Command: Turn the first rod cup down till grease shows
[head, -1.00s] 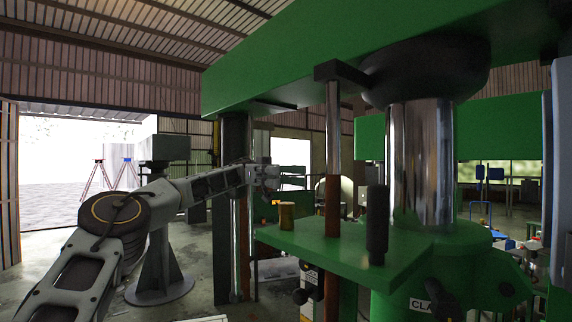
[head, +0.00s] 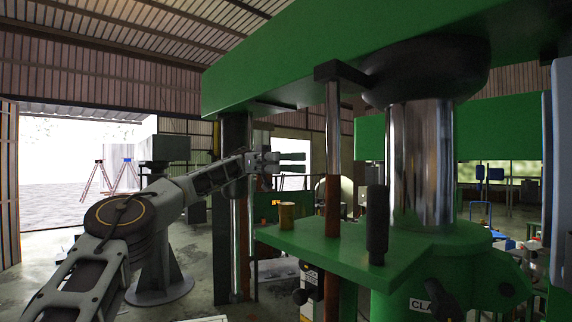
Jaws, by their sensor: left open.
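A small brass-coloured cup (head: 287,215) stands upright on the left part of the green plate (head: 335,247) of the disperser. This looks like the first rod cup; no grease can be made out on it at this size. My left gripper (head: 298,162) is above the cup and apart from it. Its two fingers point to the right with a gap between them, and nothing is held. My right gripper is not in the head view.
A thin rod (head: 333,165), brown in its lower part, stands right of the cup. The green beam (head: 290,65) spans overhead. A tall shiny post (head: 236,215) stands left of the plate.

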